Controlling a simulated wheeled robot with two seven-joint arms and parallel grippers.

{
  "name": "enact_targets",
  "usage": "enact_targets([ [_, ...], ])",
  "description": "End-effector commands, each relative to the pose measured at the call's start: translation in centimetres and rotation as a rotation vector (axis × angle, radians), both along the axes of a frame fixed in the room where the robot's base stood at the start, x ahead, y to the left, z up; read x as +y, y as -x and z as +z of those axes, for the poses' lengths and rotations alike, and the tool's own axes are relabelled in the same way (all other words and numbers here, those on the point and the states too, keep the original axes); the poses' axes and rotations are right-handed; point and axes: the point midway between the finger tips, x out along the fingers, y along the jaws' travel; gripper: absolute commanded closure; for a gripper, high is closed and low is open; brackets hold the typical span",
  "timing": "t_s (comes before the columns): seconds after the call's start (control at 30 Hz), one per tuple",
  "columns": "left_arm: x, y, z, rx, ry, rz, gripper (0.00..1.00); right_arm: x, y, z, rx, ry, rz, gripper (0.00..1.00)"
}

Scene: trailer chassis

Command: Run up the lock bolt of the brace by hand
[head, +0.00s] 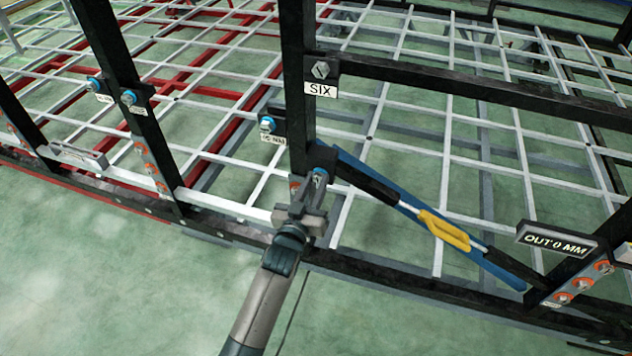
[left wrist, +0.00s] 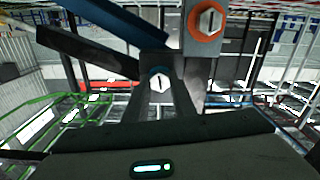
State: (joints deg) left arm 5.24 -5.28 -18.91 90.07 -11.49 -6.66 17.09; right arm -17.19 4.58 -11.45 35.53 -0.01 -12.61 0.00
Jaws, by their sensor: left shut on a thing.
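The brace (head: 372,186) is a dark bar with a yellow grip (head: 444,230), lying along a blue strip. It slopes from the foot of the post marked SIX down right to a bracket by the "OUT 0 MM" plate (head: 556,241). My left gripper (head: 316,184) is at the brace's upper end, shut on the lock bolt. The bolt's pale hex head with a black line and blue ring (left wrist: 158,80) shows in the left wrist view. The fingers partly hide the bolt in the head view. My right gripper is not in view.
The SIX post (head: 298,80) stands close behind the gripper, with a hex bolt above its label. An orange-ringed bolt (left wrist: 207,20) is close by in the left wrist view. A black lower rail (head: 420,282) runs across the front. The green floor before it is clear.

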Motion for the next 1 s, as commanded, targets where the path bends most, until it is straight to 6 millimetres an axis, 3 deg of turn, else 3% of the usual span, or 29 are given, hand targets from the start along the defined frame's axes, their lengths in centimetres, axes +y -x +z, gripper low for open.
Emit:
enact_targets([
  [1.0,0.05,0.23,-0.65,-0.290,-0.922,-0.005,0.99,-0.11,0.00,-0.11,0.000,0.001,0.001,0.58],
])
